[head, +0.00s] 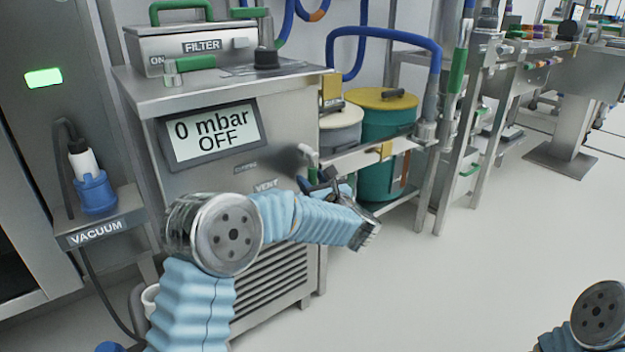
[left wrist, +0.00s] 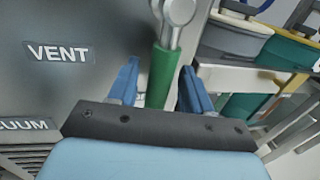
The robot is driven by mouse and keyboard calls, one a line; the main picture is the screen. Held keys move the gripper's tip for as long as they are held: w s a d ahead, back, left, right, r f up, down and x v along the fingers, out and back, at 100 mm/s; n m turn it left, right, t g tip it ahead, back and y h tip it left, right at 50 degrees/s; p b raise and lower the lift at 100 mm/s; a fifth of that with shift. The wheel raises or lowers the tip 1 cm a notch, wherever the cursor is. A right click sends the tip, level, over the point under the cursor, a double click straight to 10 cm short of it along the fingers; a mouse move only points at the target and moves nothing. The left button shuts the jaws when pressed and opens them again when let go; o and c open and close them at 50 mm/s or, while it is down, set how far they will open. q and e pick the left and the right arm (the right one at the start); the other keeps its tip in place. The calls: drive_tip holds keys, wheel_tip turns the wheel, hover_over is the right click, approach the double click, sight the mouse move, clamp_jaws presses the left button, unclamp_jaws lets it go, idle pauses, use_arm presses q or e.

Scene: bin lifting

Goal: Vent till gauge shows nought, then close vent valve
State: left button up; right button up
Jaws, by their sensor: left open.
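The gauge display (head: 211,134) on the front of the steel cabinet reads "0 mbar OFF" in the head view. The vent valve's green handle (left wrist: 163,72) hangs from a metal pivot (left wrist: 177,14) beside the VENT label (left wrist: 58,52) in the left wrist view. My left gripper (left wrist: 158,88) is open, with one blue finger on each side of the handle. I cannot tell whether either finger touches it. In the head view my left gripper (head: 322,182) and wrist partly cover the valve. My right gripper is out of view.
A filter box (head: 190,48) and another green-handled valve (head: 194,62) are on the cabinet top. A green drum (head: 385,125) with a yellow lid stands right of the cabinet, beside a thick blue hose (head: 400,36). A vacuum plug (head: 93,185) is at left.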

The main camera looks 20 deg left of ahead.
use_arm(q)
drive_tip(key=shift+w+a, duration=0.15)
drive_tip(key=shift+w, duration=0.05)
clamp_jaws()
idle(0.4)
